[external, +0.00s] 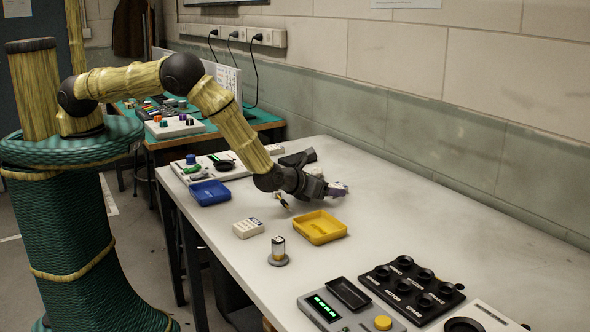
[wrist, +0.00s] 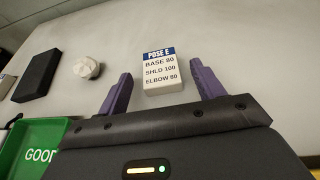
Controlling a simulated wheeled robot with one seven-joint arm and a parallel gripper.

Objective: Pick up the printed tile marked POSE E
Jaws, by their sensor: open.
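The POSE E tile (wrist: 163,80) is a small white block with a blue title band and lines for BASE, SHLD and ELBOW. It sits on the pale bench in the wrist view, ahead of and between my gripper's purple fingers. My gripper (wrist: 160,73) is open, with a finger to each side of the tile and a gap on both sides. In the external view my gripper (external: 338,189) is low over the bench, behind the yellow tray.
A green GOOD tray (wrist: 32,138), a black block (wrist: 36,75) and a white knob (wrist: 87,68) lie left in the wrist view. Externally, a yellow tray (external: 320,227), blue tray (external: 210,192), white tile (external: 248,228) and black socket panel (external: 411,288) stand around. The right back bench is clear.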

